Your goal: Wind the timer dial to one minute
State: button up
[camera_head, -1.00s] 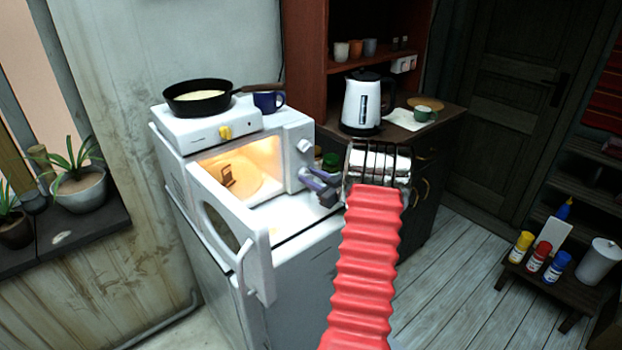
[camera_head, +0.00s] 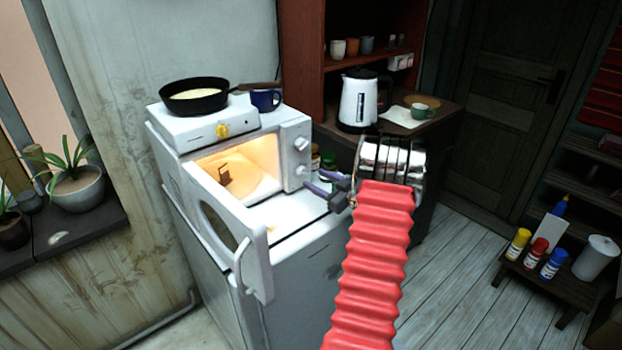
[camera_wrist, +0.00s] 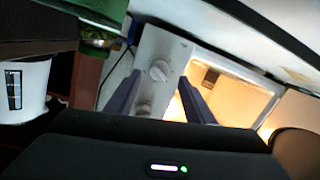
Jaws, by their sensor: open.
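The white microwave (camera_head: 276,203) stands with its door (camera_head: 232,240) open and its inside lit. Its front panel has an upper dial (camera_head: 302,143) and a lower dial (camera_head: 299,171). Neither shows readable markings, so I cannot tell which is the timer or its setting. My gripper (camera_head: 309,179) is open and empty, just right of the lower dial. In the wrist view, which is upside down, the lower dial (camera_wrist: 160,70) appears between my two purple fingers, apart from them. The upper dial (camera_wrist: 143,108) is partly behind a finger.
A hotplate (camera_head: 190,135) with a black pan (camera_head: 194,103) and a blue mug (camera_head: 265,99) sit on the microwave. Jars (camera_head: 328,160) stand right behind my gripper. A kettle (camera_head: 358,104) and green cup (camera_head: 420,111) are on the dark cabinet.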

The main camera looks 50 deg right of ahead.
jog(key=f+v, duration=0.1)
jog(key=v, duration=0.7)
jog(key=shift+s+r, duration=0.4)
jog(key=shift+r, duration=0.1)
jog(key=shift+o, duration=0.2)
jog(key=shift+w+a, duration=0.1)
jog(key=shift+a, duration=0.05)
